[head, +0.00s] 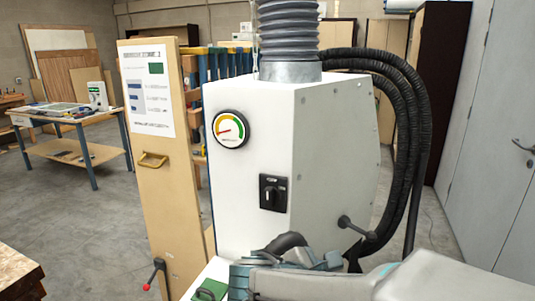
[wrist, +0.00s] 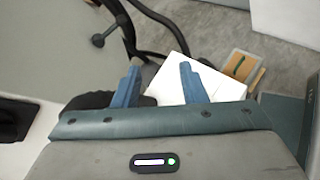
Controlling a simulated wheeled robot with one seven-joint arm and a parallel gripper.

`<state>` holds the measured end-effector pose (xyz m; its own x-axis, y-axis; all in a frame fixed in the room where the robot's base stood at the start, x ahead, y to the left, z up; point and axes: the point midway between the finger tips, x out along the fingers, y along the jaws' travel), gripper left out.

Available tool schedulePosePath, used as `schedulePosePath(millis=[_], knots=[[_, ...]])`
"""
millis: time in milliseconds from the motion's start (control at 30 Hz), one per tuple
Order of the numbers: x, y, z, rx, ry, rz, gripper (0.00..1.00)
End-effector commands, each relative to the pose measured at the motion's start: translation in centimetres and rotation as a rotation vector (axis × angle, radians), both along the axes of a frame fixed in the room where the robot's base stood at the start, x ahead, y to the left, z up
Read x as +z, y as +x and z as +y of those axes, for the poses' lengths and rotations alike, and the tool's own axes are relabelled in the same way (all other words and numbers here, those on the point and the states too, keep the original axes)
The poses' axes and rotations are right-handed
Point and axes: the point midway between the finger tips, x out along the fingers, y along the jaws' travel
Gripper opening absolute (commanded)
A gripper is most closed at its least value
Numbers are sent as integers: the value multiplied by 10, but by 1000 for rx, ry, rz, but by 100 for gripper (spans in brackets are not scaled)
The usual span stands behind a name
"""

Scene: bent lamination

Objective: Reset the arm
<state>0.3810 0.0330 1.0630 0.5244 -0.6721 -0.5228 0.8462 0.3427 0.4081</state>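My gripper (wrist: 160,70) shows in the wrist view with its two blue fingers spread well apart. Nothing is visibly held between them. A white flat-faced thing (wrist: 205,82) lies behind and beyond the fingers; I cannot tell its distance. In the head view my grey arm reaches in from the lower right, in front of the white machine cabinet (head: 255,170). The teal parts at the arm's end show low in the middle, but the fingertips cannot be made out clearly there.
The cabinet has a gauge (head: 230,130), a black rotary switch (head: 273,193), a side lever (head: 355,226) and black hoses (head: 415,140). A wooden panel (head: 165,220) stands to its left. A workbench (head: 75,125) stands farther back. Open floor (head: 85,225) lies at left.

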Motion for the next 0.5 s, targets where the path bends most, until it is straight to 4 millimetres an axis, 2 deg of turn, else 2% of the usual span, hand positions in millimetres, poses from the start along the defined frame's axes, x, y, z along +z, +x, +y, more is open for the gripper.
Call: schedulePosePath(millis=[33, 100, 200, 333, 500], knots=[[-7, -12, -17, -118, 111, -11, 38], [-19, -29, -33, -282, 268, -30, 38], [-33, -52, -45, -521, 492, -78, 38], [-45, -75, -48, -838, 781, -170, 38], [-48, -86, -41, -1193, 1097, -305, 38]])
